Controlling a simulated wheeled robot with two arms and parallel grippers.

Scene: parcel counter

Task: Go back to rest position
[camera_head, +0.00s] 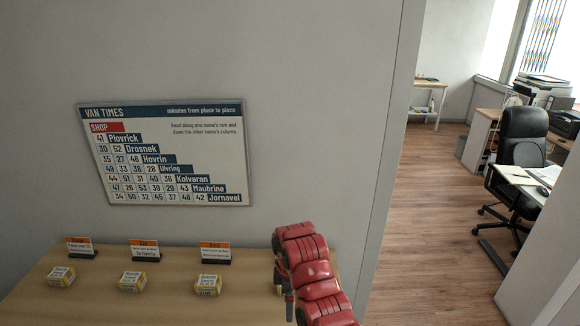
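A red jointed arm (312,270), which looks like my right one, comes in from the bottom edge right of centre and reaches over the right end of the wooden counter (180,292). Small dark and tan parts at its left side look like part of my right gripper (284,284). I see nothing held there. My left gripper and arm are not in view.
Three small yellow-and-white boxes, left (60,276), middle (132,281) and right (208,284), sit before orange-topped cards (80,247) (145,250) (215,252). A van times board (165,152) hangs above. A wall end separates the counter from an office with a black chair (524,140).

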